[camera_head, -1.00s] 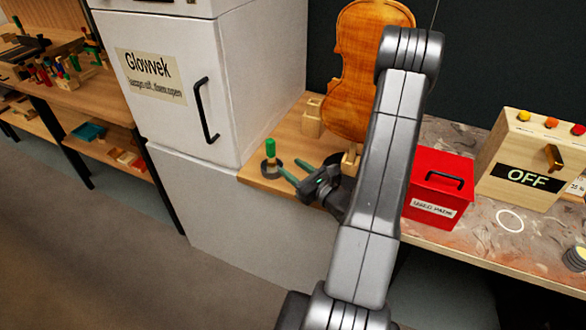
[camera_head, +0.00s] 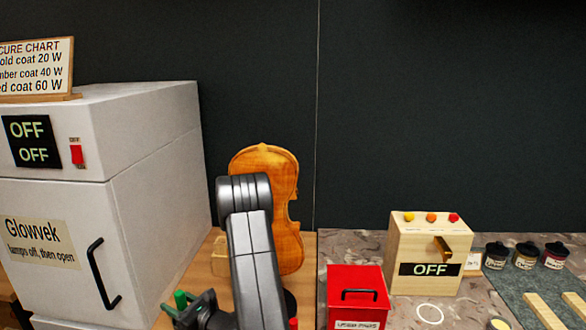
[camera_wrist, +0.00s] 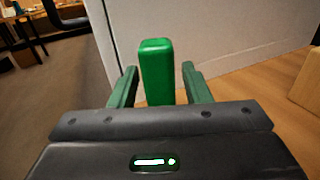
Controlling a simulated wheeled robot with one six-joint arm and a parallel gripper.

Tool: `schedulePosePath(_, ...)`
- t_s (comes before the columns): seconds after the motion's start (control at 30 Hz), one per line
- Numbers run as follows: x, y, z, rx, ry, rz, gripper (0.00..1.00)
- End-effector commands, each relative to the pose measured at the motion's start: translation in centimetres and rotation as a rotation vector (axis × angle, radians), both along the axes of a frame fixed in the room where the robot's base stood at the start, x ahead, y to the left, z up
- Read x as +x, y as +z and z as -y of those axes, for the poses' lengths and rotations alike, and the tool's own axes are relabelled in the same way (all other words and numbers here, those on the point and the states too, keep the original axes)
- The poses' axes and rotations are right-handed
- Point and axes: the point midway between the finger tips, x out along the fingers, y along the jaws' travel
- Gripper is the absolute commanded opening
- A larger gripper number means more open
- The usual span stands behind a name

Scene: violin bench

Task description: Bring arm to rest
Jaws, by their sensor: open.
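My gripper (camera_wrist: 160,88) is open, with its two green fingers apart. In the wrist view an upright green handle (camera_wrist: 156,65) stands between and beyond the fingers, with a gap on each side. In the head view the gripper (camera_head: 188,308) is low, left of my grey arm, beside the green handle (camera_head: 180,299). The lower part of the handle and its base are cut off or hidden there. My arm is bent, and its upper joint covers part of the violin body (camera_head: 282,185).
A white cabinet (camera_head: 150,165) marked Glowvek, reading OFF, stands at left with its door shut. A red box (camera_head: 356,285), a wooden OFF box (camera_head: 430,235) and several dark jars (camera_head: 525,256) stand on the bench at right. A cure chart (camera_head: 40,68) tops the cabinet.

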Motion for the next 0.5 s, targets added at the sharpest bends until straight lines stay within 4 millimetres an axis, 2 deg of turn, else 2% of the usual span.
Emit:
schedulePosePath(0.03, 0.1, 0.9, 0.0, 0.002, -0.001, 0.008, 0.43)
schedulePosePath(0.2, 0.1, 2.1, 0.1, 0.001, 0.000, 0.006, 0.43)
schedulePosePath(0.5, 0.0, 2.7, 0.1, 0.001, 0.000, 0.004, 0.43)
